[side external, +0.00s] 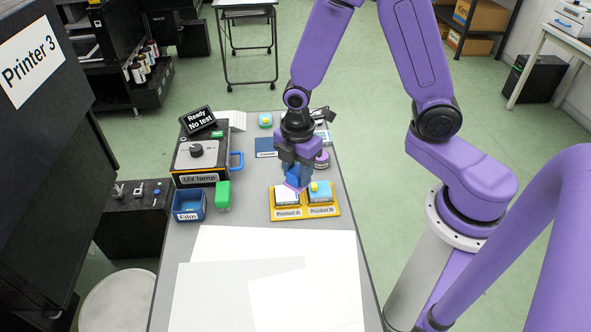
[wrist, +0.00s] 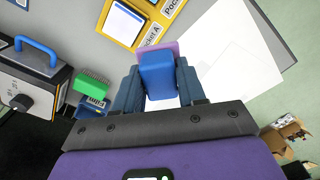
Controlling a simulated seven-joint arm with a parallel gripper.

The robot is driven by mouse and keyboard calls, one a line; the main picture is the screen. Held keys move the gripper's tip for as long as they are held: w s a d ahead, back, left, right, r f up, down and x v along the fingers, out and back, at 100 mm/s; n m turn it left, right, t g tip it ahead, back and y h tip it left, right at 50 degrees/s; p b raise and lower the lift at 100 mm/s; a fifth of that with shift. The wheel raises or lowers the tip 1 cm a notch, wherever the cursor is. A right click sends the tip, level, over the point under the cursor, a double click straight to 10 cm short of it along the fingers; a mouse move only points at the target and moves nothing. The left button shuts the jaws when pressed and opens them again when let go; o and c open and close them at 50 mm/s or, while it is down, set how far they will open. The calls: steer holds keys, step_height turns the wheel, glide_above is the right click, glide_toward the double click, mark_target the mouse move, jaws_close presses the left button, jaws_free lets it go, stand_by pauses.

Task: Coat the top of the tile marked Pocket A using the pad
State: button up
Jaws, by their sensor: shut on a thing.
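My gripper (side external: 296,176) is shut on a blue pad handle (wrist: 158,75). Its pink-purple pad face (wrist: 172,47) points away from the gripper, and a pink edge shows in the side view (side external: 291,187). The white tile in Pocket A (side external: 287,198) sits in the left pocket of a yellow holder (side external: 305,215). In the side view the pad overlaps the tile's far part; I cannot tell whether they touch. In the wrist view the white tile (wrist: 124,24) has a blue edge and lies beyond the pad, apart from it in the picture.
Pocket B holds a blue tile (side external: 322,196) with a yellow item (side external: 314,186) over it. To the left are a blue Film bin (side external: 188,206), a green brush-like block (side external: 223,196) and the UV lamp (side external: 198,160). White sheets (side external: 250,290) cover the near table.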

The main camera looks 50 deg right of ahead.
steer(key=c, duration=0.3)
steer(key=shift+w, duration=0.1)
steer(key=w+f, duration=0.3)
steer(key=w, duration=0.6)
steer(key=shift+s+d+f, duration=0.1)
steer(key=shift+d+f, duration=0.05)
steer(key=shift+f, duration=1.2)
steer(key=shift+s+d+f, duration=0.1)
steer(key=shift+d+f, duration=0.05)
steer(key=shift+f, duration=1.2)
